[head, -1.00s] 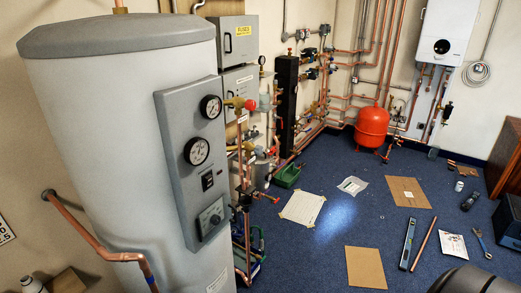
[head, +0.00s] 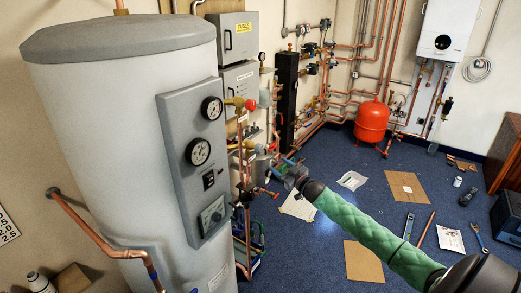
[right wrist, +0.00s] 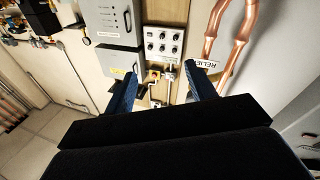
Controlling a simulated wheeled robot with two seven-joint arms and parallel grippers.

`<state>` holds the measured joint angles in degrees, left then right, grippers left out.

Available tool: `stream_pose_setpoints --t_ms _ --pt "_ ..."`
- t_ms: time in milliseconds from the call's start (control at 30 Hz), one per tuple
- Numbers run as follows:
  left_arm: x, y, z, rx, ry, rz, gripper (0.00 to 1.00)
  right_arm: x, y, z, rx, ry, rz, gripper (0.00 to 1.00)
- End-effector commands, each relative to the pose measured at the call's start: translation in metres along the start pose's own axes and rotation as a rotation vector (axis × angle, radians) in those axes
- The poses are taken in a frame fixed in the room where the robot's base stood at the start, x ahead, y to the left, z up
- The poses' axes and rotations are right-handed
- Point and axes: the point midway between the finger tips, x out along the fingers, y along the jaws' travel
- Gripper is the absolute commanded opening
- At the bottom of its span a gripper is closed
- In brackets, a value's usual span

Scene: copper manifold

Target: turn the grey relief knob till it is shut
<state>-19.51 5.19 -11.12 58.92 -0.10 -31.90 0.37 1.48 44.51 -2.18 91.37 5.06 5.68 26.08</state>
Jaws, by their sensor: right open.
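My right gripper (head: 283,168) reaches in from the lower right on a green-sleeved arm, pointing toward the valves beside the cylinder. In the right wrist view its two blue fingers (right wrist: 162,84) stand wide apart, with nothing held between them. A partly hidden label reading RELIE (right wrist: 206,64) shows behind the right-hand finger. A small grey part (head: 262,149) on the brass pipework may be the relief knob; it is too small to be sure. The fingers look apart from it. I cannot tell how far the knob is turned. My left gripper is not in view.
The large grey cylinder (head: 120,130) with its gauge panel (head: 192,130) stands at left. A red-handled valve (head: 250,104) sits above the grey part. Copper pipes and grey boxes (head: 238,38) crowd the wall. The blue floor holds cardboard sheets (head: 363,262) and tools.

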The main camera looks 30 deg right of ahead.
Motion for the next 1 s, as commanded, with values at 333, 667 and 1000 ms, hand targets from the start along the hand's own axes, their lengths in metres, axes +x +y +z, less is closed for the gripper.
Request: stream_pose_setpoints --t_ms 333,667,1000 --pt "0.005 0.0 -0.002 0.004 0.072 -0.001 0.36 -0.013 -0.034 -0.07 0.32 0.321 -0.218 0.56" --pt "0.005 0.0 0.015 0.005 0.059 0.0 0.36 0.001 -0.037 -0.079 0.367 0.322 -0.229 0.56" --pt "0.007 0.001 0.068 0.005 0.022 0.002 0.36 0.04 -0.043 -0.094 0.367 0.32 -0.228 0.56"
